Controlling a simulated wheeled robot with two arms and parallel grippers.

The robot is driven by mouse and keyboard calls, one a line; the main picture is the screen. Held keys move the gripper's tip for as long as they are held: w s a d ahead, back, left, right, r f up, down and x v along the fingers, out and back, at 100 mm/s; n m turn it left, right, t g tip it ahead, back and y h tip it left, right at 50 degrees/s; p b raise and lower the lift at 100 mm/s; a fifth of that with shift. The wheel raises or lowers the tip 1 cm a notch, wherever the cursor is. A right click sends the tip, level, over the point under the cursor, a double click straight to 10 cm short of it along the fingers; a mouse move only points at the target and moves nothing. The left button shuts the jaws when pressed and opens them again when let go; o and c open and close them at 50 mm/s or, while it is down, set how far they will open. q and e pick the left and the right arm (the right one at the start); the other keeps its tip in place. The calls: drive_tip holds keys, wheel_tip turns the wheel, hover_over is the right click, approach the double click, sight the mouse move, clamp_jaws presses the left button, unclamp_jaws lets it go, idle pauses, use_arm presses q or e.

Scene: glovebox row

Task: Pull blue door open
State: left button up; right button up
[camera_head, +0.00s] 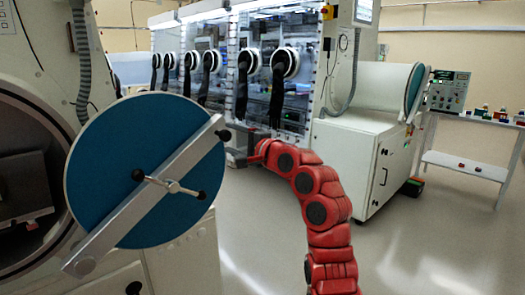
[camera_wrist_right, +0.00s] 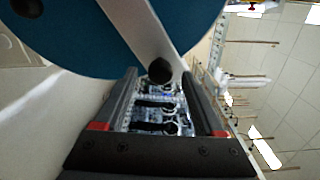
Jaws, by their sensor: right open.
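The blue door (camera_head: 110,150) is a round disc at the left of the head view, standing out to the right of a dark round opening (camera_head: 25,185). A silver bar (camera_head: 125,220) crosses it diagonally, with a black-ended handle (camera_head: 170,184) at its middle. My right gripper (camera_head: 234,148) is open beside the bar's upper right end. In the right wrist view, the blue door (camera_wrist_right: 85,35) fills the top and a black knob (camera_wrist_right: 159,71) on the bar's end shows near the fingertips of my gripper (camera_wrist_right: 157,80). Contact cannot be told. My left gripper is out of view.
A row of glovebox windows with black gloves (camera_head: 278,85) stands behind my right gripper. A white cabinet (camera_head: 345,160) with a cylinder chamber stands right of centre. A white shelf (camera_head: 470,165) is at the far right. The floor at lower right is clear.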

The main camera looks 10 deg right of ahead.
drive_tip(key=v, duration=1.4)
